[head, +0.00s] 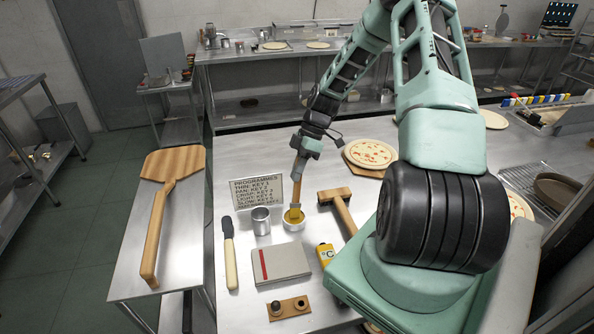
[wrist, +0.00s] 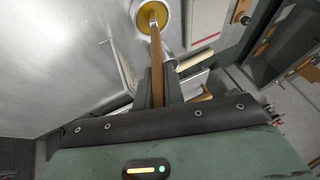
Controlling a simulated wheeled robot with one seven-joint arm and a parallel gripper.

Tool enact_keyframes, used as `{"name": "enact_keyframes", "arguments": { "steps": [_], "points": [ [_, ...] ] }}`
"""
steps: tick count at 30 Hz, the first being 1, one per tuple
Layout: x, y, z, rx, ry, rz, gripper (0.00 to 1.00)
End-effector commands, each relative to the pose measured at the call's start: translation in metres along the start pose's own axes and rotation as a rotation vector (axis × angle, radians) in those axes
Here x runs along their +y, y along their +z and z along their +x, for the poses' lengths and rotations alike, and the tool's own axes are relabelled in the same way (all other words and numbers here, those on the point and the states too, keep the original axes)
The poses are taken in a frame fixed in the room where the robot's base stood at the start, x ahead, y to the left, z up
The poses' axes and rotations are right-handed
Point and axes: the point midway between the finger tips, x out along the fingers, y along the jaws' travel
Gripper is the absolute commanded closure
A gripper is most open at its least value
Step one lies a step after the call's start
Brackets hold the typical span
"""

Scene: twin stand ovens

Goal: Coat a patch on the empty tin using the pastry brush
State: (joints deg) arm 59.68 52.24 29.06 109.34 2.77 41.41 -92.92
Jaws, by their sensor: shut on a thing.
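My gripper (head: 303,150) is shut on the wooden handle of the pastry brush (head: 299,176), which points down. The brush's lower end is in a small white bowl (head: 286,227) of yellow liquid. In the wrist view, the brush (wrist: 157,60) runs from between my fingers (wrist: 158,82) to the bowl (wrist: 138,13); its bristles are hard to make out. A round brown tin (head: 557,192), seemingly empty, sits at the far right, well away from my gripper and partly cut off by the frame.
Beside the bowl are a metal cup (head: 261,222), a programme sign (head: 256,191), and a wooden mallet (head: 341,210). A grey book (head: 282,264), a yellow thermometer (head: 325,255) and a spatula (head: 229,253) lie nearer.

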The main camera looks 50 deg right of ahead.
Motion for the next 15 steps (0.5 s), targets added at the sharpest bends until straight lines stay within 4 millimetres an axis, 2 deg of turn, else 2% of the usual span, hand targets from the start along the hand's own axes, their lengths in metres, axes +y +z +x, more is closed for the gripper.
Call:
{"name": "enact_keyframes", "arguments": {
  "steps": [15],
  "points": [
    [-0.012,-0.018,-0.037,0.0,0.001,-0.001,1.0]
  ]
}}
